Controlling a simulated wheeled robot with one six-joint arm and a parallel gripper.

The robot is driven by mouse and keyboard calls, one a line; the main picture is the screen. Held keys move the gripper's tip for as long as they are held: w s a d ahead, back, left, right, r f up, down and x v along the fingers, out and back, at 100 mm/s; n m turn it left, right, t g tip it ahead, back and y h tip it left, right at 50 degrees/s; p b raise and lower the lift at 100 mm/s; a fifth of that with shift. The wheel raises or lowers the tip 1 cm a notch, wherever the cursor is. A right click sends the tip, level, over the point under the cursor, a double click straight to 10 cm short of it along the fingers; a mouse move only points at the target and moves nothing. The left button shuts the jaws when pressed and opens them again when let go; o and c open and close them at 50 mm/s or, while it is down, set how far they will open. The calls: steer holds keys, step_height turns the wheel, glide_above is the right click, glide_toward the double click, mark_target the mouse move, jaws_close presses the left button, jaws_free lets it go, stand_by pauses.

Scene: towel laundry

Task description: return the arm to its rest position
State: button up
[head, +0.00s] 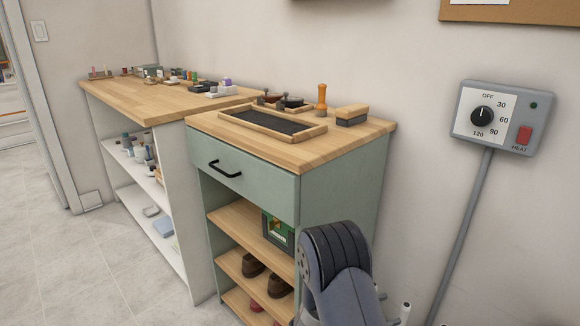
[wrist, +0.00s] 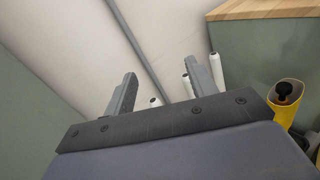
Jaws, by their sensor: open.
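My gripper (wrist: 160,72) shows in the wrist view with its two grey fingers spread apart. It is open, and I see nothing held between the fingers. Behind the fingers are a pale wall and a grey pole. In the head view a grey link of my arm rises at the bottom, right of centre, in front of the green cabinet (head: 340,195). The gripper itself does not show in the head view.
The cabinet holds a black-lined tray (head: 318,133), a brush (head: 351,115) and shoes (head: 253,266). A heater control box (head: 503,117) is on the wall. White rods (wrist: 217,70) and a yellow container (wrist: 285,103) are near the gripper. Floor at left is clear.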

step_height(320, 180, up, 9)
steer(key=p, duration=0.6)
